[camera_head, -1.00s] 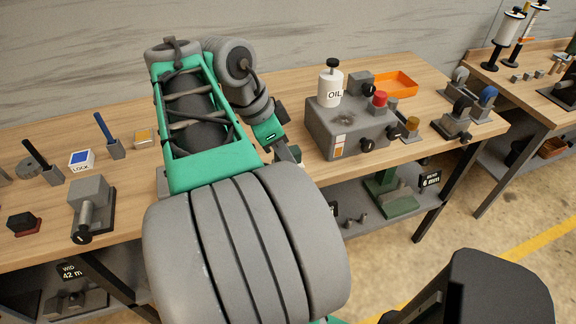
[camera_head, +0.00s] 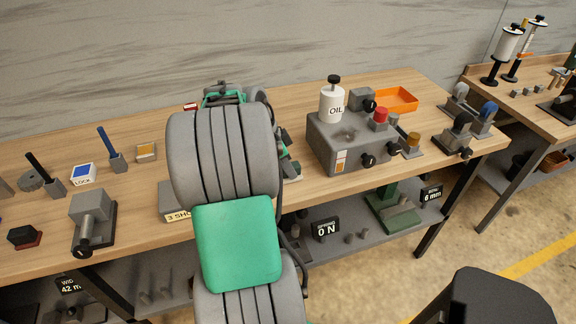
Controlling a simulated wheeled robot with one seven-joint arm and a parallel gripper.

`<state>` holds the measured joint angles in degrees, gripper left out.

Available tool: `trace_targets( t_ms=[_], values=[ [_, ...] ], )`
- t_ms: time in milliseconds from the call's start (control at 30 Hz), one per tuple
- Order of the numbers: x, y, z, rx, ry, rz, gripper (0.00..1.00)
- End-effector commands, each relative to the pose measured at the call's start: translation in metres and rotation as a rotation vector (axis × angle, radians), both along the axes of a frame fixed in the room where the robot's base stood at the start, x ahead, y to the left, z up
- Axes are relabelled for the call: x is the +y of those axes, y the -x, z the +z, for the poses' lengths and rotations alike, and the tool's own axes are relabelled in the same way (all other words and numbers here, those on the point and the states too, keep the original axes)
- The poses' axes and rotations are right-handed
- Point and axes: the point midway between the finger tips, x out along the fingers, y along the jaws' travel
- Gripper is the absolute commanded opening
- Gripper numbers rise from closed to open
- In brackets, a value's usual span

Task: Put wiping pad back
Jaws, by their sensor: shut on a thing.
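My gripper (camera_head: 292,168) shows only in part at the right edge of my own arm, close to the left side of the grey machine box. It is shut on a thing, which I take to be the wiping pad. The pad cannot be made out, as my arm hides most of that spot. The grey machine box (camera_head: 325,148) stands on the wooden bench (camera_head: 405,165), with a white OIL bottle (camera_head: 331,104) on top.
A red button (camera_head: 380,115), dark knobs and an orange tray (camera_head: 397,99) are right of my arm. A LOCK block (camera_head: 83,175), a blue-handled tool (camera_head: 107,143), a yellow-topped block (camera_head: 147,152) and a grey clamp (camera_head: 92,215) stand to the left. The lower shelf holds several parts.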

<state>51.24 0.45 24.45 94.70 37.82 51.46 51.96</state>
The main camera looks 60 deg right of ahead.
Motion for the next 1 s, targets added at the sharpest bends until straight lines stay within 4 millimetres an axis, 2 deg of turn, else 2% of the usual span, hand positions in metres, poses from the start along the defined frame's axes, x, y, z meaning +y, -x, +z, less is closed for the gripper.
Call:
trace_targets(
  t_ms=[233,267,500,800,933,1000],
  values=[
    [0.0,0.0,-0.004,0.0,0.0,0.0,0.0],
    [0.0,0.0,-0.004,0.0,0.0,0.0,0.28],
    [0.0,0.0,-0.003,0.001,-0.001,0.0,0.47],
    [0.0,0.0,-0.001,0.001,0.0,0.0,0.49],
    [0.002,-0.003,0.009,-0.001,0.004,0.0,0.49],
    [0.006,-0.007,0.022,-0.002,0.005,0.002,0.49]
  ],
)
